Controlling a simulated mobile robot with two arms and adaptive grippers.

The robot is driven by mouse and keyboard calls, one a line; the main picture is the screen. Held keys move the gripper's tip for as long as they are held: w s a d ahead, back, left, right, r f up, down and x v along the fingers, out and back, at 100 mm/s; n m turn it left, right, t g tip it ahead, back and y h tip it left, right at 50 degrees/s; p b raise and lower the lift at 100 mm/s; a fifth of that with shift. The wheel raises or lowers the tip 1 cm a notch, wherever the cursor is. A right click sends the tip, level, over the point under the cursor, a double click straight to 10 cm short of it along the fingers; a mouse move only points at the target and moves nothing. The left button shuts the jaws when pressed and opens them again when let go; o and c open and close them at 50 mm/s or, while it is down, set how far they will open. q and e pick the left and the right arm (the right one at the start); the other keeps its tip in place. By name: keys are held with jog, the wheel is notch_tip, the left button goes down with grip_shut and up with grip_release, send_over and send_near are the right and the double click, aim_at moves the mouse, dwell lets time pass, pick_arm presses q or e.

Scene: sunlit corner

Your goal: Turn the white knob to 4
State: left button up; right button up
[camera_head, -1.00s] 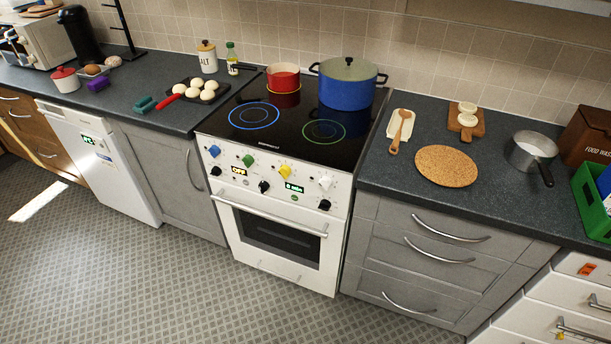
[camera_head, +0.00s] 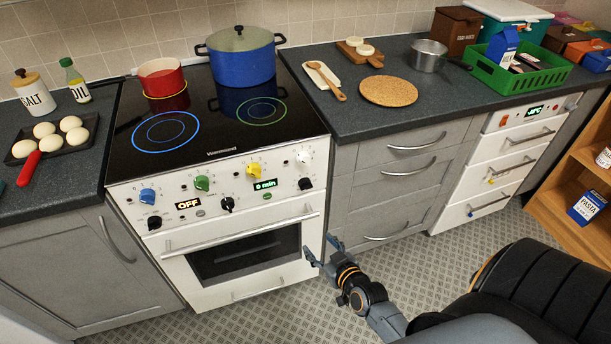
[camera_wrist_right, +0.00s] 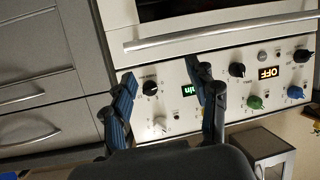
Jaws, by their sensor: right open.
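The white knob (camera_head: 304,157) is at the upper right of the cooker's white control panel (camera_head: 225,188), right of the yellow knob (camera_head: 253,170). A black knob (camera_head: 305,183) sits just below it. In the right wrist view, which looks upside down, the white knob (camera_wrist_right: 160,125) lies between my two fingers. Its markings are too small to read. My right gripper (camera_head: 322,250) is open and empty, low in front of the oven's right side and apart from the knob. It also shows in the right wrist view (camera_wrist_right: 160,75). My left gripper is out of view.
The oven handle (camera_head: 240,231) sticks out below the knobs. A blue pot (camera_head: 242,65) and a red pot (camera_head: 162,80) stand on the hob. Drawer handles (camera_head: 415,143) project at the right. The floor before the oven is open.

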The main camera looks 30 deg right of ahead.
aim_at(306, 163)
jog(key=w+d+r+t+h+b, duration=0.1)
jog(key=d+r+t, duration=0.1)
jog(key=r, duration=0.6)
jog(key=w+d+r+t+h+b, duration=0.1)
jog(key=w+d+r+t, duration=0.1)
jog(key=r, duration=0.5)
jog(key=w, duration=0.4)
jog(key=w+d, duration=0.1)
jog(key=w, duration=0.6)
jog(key=shift+w+d+r, duration=0.15)
jog(key=shift+w+d, duration=0.25)
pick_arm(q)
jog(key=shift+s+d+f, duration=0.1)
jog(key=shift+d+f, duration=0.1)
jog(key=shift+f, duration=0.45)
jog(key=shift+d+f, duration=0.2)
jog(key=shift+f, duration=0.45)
pick_arm(e)
jog(key=shift+w+d, duration=0.1)
jog(key=shift+w, duration=0.45)
jog(key=shift+m, duration=0.3)
jog(key=c, duration=1.2)
